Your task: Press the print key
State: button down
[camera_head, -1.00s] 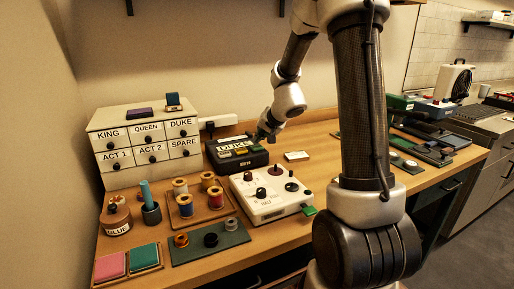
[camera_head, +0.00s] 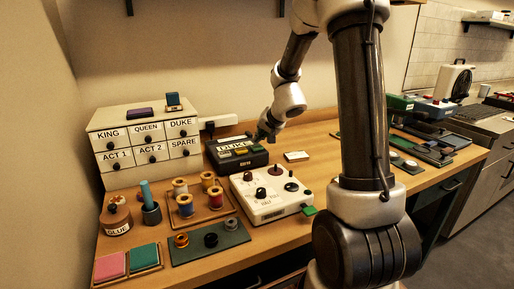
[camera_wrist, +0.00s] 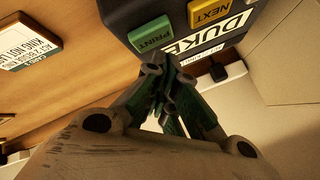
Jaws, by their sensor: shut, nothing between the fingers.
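The dark label device (camera_head: 237,163) stands on the table in front of the wall, marked DUKE on its top. Its green print key (camera_wrist: 150,34) shows in the wrist view, left of the yellow NEXT key (camera_wrist: 209,12). In the head view the print key (camera_head: 258,149) is at the right end of the key row. My gripper (camera_wrist: 160,72) is shut and empty, its tips close to the print key's edge in the wrist view. I cannot tell whether they touch it. My gripper (camera_head: 264,136) is above the device's right side in the head view.
A small card block (camera_head: 296,156) lies right of the device. A white box with knobs (camera_head: 268,198) stands in front of it. Spools on a tray (camera_head: 208,217) and a labelled drawer cabinet (camera_head: 140,172) are to the left. Bare wood lies right of the card.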

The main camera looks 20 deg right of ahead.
aim_at(259, 146)
jog(key=shift+f, duration=0.1)
jog(key=shift+f, duration=0.35)
jog(key=shift+f, duration=0.45)
dwell(0.5)
jog(key=shift+r, duration=0.9)
jog(key=shift+r, duration=2.5)
